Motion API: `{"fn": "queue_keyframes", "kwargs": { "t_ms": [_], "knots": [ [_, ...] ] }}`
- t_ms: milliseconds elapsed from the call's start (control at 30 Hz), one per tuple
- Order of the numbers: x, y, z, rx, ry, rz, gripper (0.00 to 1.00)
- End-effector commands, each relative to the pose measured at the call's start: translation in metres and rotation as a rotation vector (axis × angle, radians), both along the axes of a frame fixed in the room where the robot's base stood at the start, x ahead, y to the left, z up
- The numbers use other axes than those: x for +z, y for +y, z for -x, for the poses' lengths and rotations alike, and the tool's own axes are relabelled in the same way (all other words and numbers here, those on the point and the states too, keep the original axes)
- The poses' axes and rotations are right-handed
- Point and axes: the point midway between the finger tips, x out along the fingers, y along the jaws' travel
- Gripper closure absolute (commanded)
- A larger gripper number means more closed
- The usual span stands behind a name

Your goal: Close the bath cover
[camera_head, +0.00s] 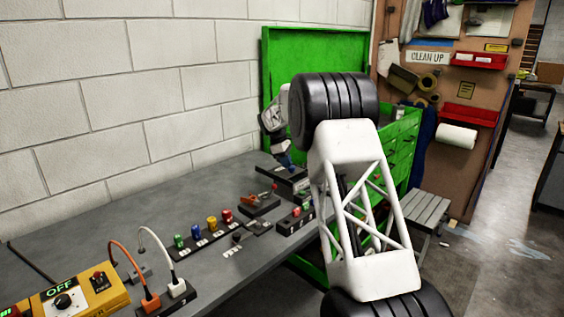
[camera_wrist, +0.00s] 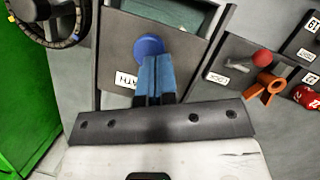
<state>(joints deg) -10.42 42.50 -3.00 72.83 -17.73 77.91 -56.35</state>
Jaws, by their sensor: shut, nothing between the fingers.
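The bath is a dark grey box (camera_wrist: 218,38) under my gripper in the wrist view, with a white label (camera_wrist: 126,79) beside the fingers. Its cover looks like the flat dark grey panel (camera_wrist: 118,42) carrying a round blue knob (camera_wrist: 149,47). A lighter area shows beyond the panel's far edge; I cannot tell how far the cover is open. My gripper (camera_wrist: 155,82) has blue fingers, shut and empty, right beside the knob and overlapping it in view; contact is unclear. In the head view my gripper (camera_head: 284,158) is low over the bath (camera_head: 290,179), partly hidden by my arm.
A red-knobbed lever (camera_wrist: 262,58) and an orange part (camera_wrist: 265,87) lie right of the bath in the wrist view. A dark handwheel (camera_wrist: 45,18) is at upper left. Coloured knobs (camera_head: 212,223), cables and a yellow control box (camera_head: 80,297) occupy the bench. A green cabinet (camera_head: 315,60) stands behind.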

Motion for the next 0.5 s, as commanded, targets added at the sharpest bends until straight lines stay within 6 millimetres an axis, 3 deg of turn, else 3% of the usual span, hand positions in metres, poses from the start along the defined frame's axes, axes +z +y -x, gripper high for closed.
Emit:
{"fn": "queue_keyframes", "kwargs": {
  "t_ms": [300, 500],
  "knots": [
    [-0.003, -0.018, 0.020, 0.000, 0.005, 0.001, 1.00],
    [-0.003, -0.021, 0.022, 0.000, 0.003, 0.000, 1.00]
  ]
}}
